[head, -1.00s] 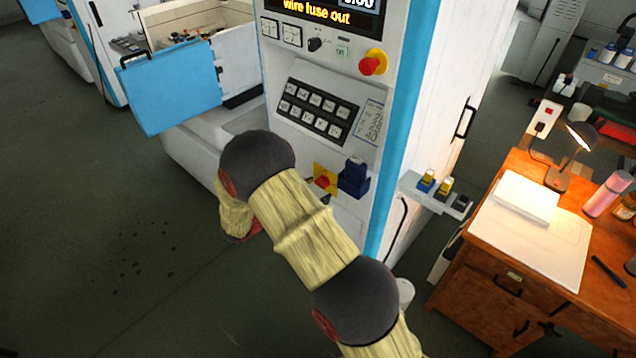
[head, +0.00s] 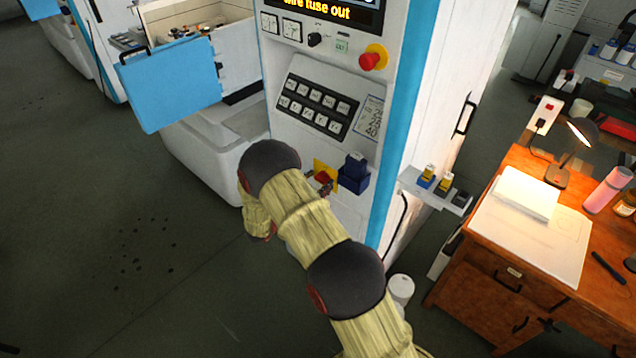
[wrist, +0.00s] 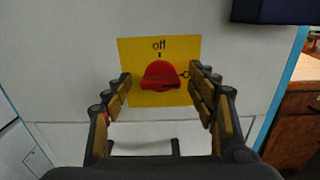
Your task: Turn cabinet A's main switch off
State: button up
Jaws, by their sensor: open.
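The main switch is a red rotary knob (wrist: 160,74) on a yellow plate (wrist: 135,47) on the cabinet's front panel. "off" is printed above the knob with a tick mark; another mark at its right is partly hidden by a finger. The knob looks wider than tall; I cannot tell for sure which way it points. My gripper (wrist: 160,84) is open, with one finger on each side of the knob and gaps between. In the head view the knob (head: 322,178) shows low on the panel, and my arm hides most of the gripper.
A dark blue box (head: 354,177) sticks out just right of the plate. Above are a keypad (head: 316,105) and a red emergency button (head: 370,61). A small shelf (head: 437,190) juts from the cabinet's side.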

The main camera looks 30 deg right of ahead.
jog(key=shift+d, duration=0.2)
jog(key=shift+c, duration=1)
jog(key=c, duration=1)
